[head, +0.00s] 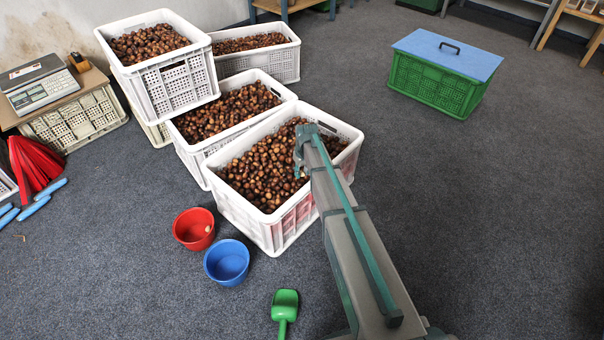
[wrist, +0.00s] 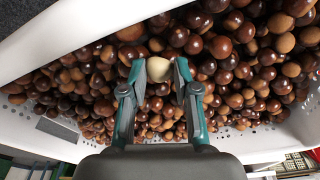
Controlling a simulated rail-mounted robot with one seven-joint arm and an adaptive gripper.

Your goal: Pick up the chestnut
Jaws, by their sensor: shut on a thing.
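The chestnut (wrist: 158,69) is pale tan and sits between the two fingertips of my gripper (wrist: 158,80) in the wrist view. My gripper is shut on it, low over the other brown chestnuts (wrist: 225,75). In the head view my gripper (head: 300,172) reaches into the nearest white crate (head: 262,231), which is heaped with chestnuts (head: 262,170). The held chestnut cannot be made out in the head view. I cannot tell whether it still touches the heap.
More white crates of chestnuts stand behind, one (head: 180,83) stacked high. A red bucket (head: 194,229), a blue bucket (head: 227,263) and a green scoop (head: 285,305) are on the floor in front. A green crate with a blue lid (head: 445,55) stands at the back right. The right floor is clear.

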